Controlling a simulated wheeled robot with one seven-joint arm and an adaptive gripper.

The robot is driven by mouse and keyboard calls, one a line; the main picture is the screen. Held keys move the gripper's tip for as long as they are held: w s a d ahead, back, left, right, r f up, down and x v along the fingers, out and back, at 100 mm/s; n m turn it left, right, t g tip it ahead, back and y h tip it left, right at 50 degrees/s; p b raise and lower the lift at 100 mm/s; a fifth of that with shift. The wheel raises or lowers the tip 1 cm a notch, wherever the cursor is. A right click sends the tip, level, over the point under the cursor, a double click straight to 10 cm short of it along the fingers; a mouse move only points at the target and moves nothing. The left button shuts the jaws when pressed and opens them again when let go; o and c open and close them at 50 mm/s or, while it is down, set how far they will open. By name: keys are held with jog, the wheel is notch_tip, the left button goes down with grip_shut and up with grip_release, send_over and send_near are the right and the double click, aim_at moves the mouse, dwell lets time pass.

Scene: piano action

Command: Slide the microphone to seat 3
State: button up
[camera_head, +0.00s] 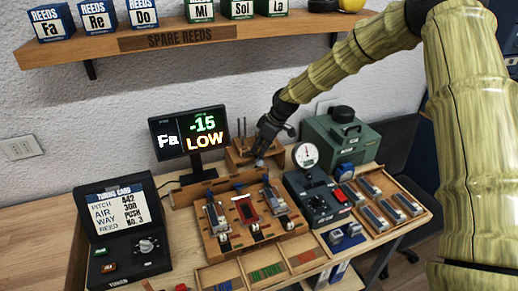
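The wooden bench block (262,236) holds three seats side by side: a left one with a grey metal reed (216,215), a middle one with a red-framed slot (246,208), and a right one with a grey metal reed (275,199). A small pale piece (260,162) at the block's back edge may be the microphone, but it is too small to be sure. My gripper (263,147) points down just above that piece, behind the right seat. Whether they touch, and whether the fingers are open, is unclear.
A display (189,137) reads "Fa -15 LOW". A tuning card box (124,235) stands at left. A gauge box (318,197), a green machine (341,137) and a reed tray (386,205) stand at right. The spare reeds shelf (178,40) hangs above.

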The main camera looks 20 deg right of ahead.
jog(key=shift+d, duration=0.3)
jog(key=shift+a+r, duration=0.1)
jog(key=shift+r, duration=0.15)
jog(key=v, duration=1.1)
jog(key=shift+s+d+r, duration=0.15)
jog(key=shift+d+r, duration=0.1)
jog(key=shift+d, duration=0.1)
